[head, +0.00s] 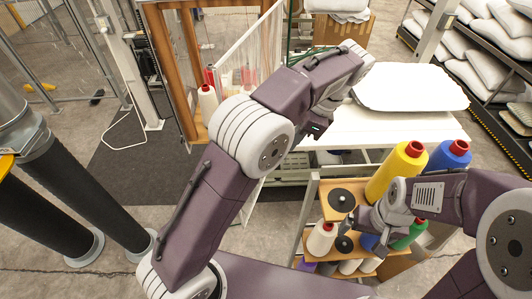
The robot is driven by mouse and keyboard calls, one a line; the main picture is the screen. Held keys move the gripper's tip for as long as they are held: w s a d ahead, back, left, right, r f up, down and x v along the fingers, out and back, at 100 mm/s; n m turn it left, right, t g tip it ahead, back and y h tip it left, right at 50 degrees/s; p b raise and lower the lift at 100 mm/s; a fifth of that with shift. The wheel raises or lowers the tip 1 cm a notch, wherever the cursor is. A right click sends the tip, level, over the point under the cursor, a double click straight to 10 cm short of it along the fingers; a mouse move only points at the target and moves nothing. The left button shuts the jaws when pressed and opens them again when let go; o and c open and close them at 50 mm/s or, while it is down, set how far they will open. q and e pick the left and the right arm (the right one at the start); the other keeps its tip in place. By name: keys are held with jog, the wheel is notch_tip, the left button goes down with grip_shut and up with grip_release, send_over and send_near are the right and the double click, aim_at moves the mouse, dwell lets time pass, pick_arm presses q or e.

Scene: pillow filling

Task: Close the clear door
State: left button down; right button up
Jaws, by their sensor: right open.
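The clear door (252,48) is a see-through panel with pale edges. It stands at an angle by the wooden frame (187,70) at the upper middle, and spools show behind it. My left arm crosses in front of its lower right part. My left gripper (318,128) is right of and below the door, near the white table, mostly hidden behind its own arm. I cannot tell whether it touches anything. My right gripper (362,220) is open over the spool rack at the lower right, away from the door.
A white pillow (410,87) lies on the white table (385,128). The spool rack (307,205) holds a yellow spool (397,170), a blue spool (449,155) and several others. Pillow shelves stand at the upper right. Dark pipes stand at the left.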

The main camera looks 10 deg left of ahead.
pick_arm(q)
jog(key=a+f+p, duration=0.2)
jog(key=a+f, duration=0.5)
jog(key=f, duration=0.2)
jog(key=shift+s+a, duration=0.15)
jog(key=shift+a, duration=0.05)
pick_arm(e)
jog(key=shift+w+r, duration=0.25)
jog(key=shift+r, duration=0.6)
